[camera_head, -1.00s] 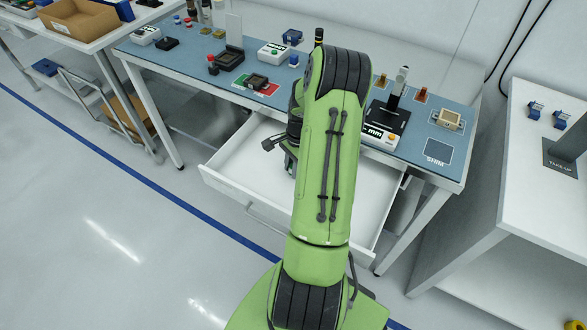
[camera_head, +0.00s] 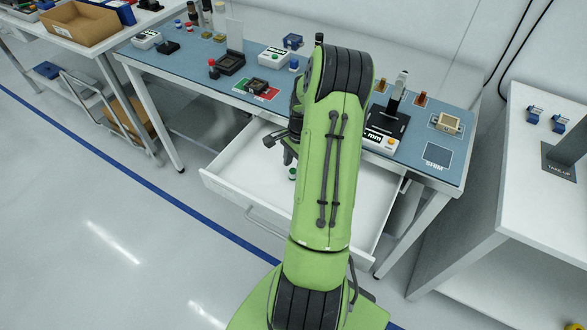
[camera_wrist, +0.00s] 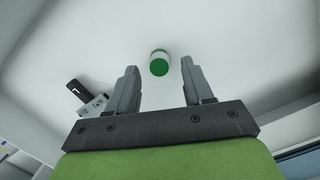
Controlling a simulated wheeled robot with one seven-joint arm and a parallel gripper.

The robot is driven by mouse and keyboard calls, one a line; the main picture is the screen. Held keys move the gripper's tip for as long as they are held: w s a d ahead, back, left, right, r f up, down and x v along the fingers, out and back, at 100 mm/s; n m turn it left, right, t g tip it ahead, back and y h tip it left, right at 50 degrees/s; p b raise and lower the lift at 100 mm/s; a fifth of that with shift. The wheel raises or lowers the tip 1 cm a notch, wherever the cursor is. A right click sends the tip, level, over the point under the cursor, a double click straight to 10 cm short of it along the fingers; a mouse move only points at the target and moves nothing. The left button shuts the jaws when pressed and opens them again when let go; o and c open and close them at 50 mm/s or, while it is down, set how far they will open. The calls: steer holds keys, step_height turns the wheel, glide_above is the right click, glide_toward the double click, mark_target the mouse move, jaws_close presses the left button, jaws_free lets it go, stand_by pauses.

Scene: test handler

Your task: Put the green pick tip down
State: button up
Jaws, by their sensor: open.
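The green pick tip (camera_wrist: 159,64), a small white cylinder with a green top, is in the open white drawer (camera_head: 235,185). In the wrist view it shows between and just beyond the fingertips, apart from both. In the head view it is a small green spot (camera_head: 292,173) beside my arm. My gripper (camera_wrist: 159,70) is open and empty above it. In the head view the gripper is partly hidden by my green arm.
A dark piece (camera_wrist: 75,90) and a small grey-white piece (camera_wrist: 95,106) lie left of the tip in the wrist view. The blue-topped bench (camera_head: 205,72) above the drawer carries several devices. A white table (camera_head: 525,180) stands at the right.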

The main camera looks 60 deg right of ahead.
step_height(320, 180, up, 9)
steer(key=d+p, duration=0.1)
steer(key=p, duration=0.1)
steer(key=w+a+r+n+h, duration=0.25)
steer(key=a+r+n, duration=0.25)
steer(key=a+r, duration=0.3)
steer(key=a+r+n+t, duration=0.1)
steer(key=a+r+n, duration=0.55)
steer(key=a, duration=0.45)
steer(key=s+a+r+n+t, duration=0.3)
steer(key=s+a+n+t, duration=0.1)
steer(key=s+a+n, duration=0.6)
steer(key=s+a, duration=0.1)
steer(key=a, duration=0.2)
steer(key=shift+a+r+y, duration=0.25)
steer(key=shift+y, duration=0.1)
